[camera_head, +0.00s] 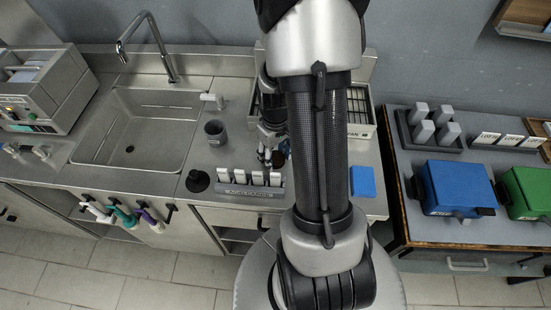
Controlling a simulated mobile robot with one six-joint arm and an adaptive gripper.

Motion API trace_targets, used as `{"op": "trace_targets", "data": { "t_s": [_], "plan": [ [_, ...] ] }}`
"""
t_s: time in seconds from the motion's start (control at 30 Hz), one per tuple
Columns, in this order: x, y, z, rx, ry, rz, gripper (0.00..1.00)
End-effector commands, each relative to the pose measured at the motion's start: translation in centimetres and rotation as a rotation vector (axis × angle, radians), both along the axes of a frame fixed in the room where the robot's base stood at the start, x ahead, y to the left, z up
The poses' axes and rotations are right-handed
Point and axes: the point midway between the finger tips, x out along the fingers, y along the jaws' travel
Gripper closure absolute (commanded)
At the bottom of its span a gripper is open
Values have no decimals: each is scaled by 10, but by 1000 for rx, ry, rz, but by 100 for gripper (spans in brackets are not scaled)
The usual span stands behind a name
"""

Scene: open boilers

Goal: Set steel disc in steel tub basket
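My gripper (273,155) points down over the counter, just behind the rack of white-labelled blocks. It is small and partly covered by my arm, so I cannot tell if it is open or holds anything. I cannot make out a steel disc; my arm hides part of the counter. No basket is clearly seen in a steel tub. The steel sink basin (165,103) at the left looks empty apart from its dark drain. A framed wire tray (361,131), with lettering ending in "PAN", stands at the back, largely hidden behind my arm.
A dark grey cup (215,132), a black round knob-like piece (198,181) and the block rack (248,191) stand near my gripper. A blue pad (362,181) lies to the right. Blue (455,187) and green (526,190) boxes stand on the right bench. A tall faucet (150,45) rises behind the sink.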

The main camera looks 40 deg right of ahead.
Motion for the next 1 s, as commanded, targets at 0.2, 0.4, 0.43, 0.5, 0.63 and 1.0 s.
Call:
{"op": "trace_targets", "data": {
  "t_s": [0.2,0.4,0.43,0.5,0.63,1.0],
  "plan": [
    [0,0,0,0,0,0,71],
    [0,0,0,0,0,0,84],
    [0,0,0,0,0,0,84],
    [0,0,0,0,0,0,84],
    [0,0,3,-1,-1,0,84],
    [1,-1,60,-3,-6,0,84]
  ]
}}
